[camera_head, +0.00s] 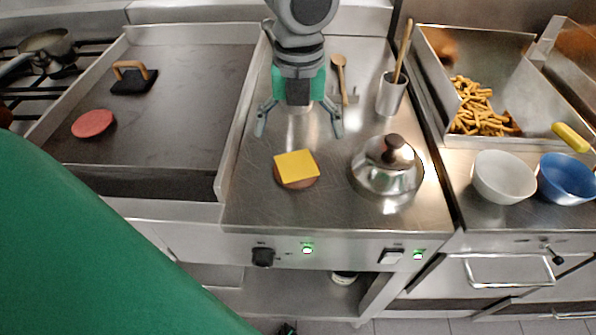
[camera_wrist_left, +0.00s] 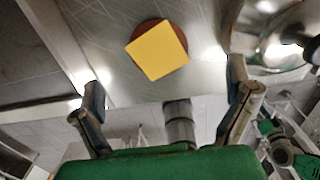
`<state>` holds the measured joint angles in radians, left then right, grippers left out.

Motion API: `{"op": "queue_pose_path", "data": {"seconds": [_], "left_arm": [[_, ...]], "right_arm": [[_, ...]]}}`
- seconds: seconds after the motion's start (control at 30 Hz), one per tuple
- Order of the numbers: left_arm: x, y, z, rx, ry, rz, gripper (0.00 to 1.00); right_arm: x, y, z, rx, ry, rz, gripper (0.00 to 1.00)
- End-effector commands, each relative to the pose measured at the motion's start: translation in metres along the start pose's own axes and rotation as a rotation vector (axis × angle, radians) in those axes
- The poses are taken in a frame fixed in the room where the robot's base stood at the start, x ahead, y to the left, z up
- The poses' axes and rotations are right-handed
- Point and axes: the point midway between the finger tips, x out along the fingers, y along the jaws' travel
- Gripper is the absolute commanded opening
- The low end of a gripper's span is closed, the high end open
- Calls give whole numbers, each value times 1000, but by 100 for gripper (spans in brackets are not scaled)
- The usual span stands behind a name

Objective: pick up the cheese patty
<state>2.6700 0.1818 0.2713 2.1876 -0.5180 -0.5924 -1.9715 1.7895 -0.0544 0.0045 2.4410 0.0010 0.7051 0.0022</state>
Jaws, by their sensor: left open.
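The cheese patty (camera_head: 297,168) is a brown patty with a square yellow cheese slice on top. It lies on the steel plate (camera_head: 300,213) in the middle of the head view, left of the kettle-like lid. It also shows at the top middle of the left wrist view (camera_wrist_left: 158,50). My left gripper (camera_head: 300,134) is open and empty, with its two fingers spread above the plate, behind the patty in the head view. In the left wrist view the fingers (camera_wrist_left: 166,92) stand apart and the patty is beyond their tips.
A domed steel lid (camera_head: 387,172) with a dark knob stands close right of the patty. A raw patty (camera_head: 93,123) and a press (camera_head: 133,79) lie on the griddle. A utensil cup (camera_head: 391,95), wooden spoon (camera_head: 341,75), white bowl (camera_head: 502,178) and blue bowl (camera_head: 567,180) are around.

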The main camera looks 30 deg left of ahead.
Motion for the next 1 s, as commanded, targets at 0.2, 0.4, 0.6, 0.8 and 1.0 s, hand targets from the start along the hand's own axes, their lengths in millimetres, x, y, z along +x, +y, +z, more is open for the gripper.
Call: {"op": "queue_pose_path", "data": {"seconds": [0.2,0.4,0.6,0.8,1.0], "left_arm": [[30,0,-1,1,-1,2,96],[46,1,-5,2,-1,4,96],[76,3,-10,1,0,3,96],[84,4,-10,1,-2,0,96],[83,3,-10,1,-2,0,79]], "right_arm": [[7,0,0,0,0,0,40],[11,0,1,0,0,0,40],[19,0,1,0,0,0,40],[20,0,1,0,0,0,40],[20,0,1,0,0,0,40]]}}
